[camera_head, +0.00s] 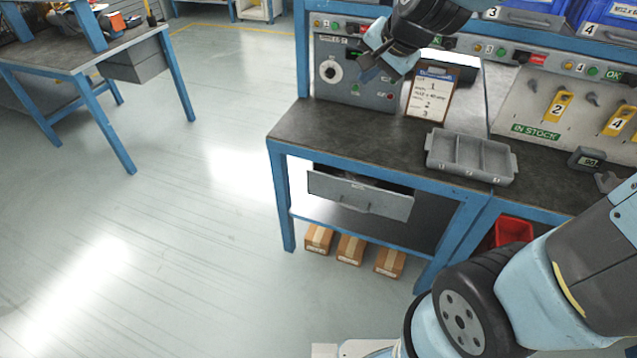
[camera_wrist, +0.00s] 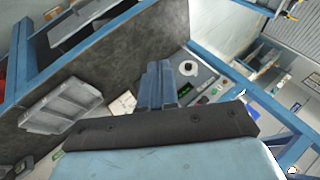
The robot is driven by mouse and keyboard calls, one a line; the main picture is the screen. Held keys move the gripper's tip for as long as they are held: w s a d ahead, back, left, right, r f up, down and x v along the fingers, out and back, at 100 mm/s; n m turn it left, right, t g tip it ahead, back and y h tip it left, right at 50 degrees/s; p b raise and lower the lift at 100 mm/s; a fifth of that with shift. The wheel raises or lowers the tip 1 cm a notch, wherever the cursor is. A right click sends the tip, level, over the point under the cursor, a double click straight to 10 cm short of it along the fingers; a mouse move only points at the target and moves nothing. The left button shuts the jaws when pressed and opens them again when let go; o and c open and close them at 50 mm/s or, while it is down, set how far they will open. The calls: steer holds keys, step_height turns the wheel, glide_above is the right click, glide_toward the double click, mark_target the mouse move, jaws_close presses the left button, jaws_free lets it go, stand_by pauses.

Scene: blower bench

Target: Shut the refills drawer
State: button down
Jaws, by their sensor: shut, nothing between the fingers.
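The refills drawer (camera_head: 360,196) is a grey drawer under the left end of the dark-topped workbench (camera_head: 345,135). It stands pulled out, its dark inside partly showing behind the front, with a bar handle on its face. In the wrist view the grey drawer (camera_wrist: 75,22) shows at the upper left, beyond the bench edge. My gripper (camera_head: 367,70) is above the bench, in front of the grey control panel, up and apart from the drawer. Its fingers (camera_wrist: 158,70) are together and empty.
A grey divided tray (camera_head: 470,157) and a clipboard (camera_head: 430,95) are on the bench. The control panel (camera_head: 357,75) stands at the back. Several cardboard boxes (camera_head: 350,249) lie beneath the drawer. The floor (camera_head: 190,230) in front and left is clear.

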steer(key=w+a+f+m+t+h, duration=0.1)
steer(key=w+a+f+m, duration=0.3)
steer(key=a+f, duration=0.4)
steer(key=w+a+f+m+h, duration=0.1)
steer(key=w+a+f+m, duration=0.4)
steer(key=f, duration=0.4)
steer(key=m+t+h, duration=0.7)
steer(key=t+h, duration=0.1)
steer(key=t, duration=0.1)
glide_toward(321, 176)
steer(key=x, duration=0.7)
steer(key=shift+s+d+f, duration=0.1)
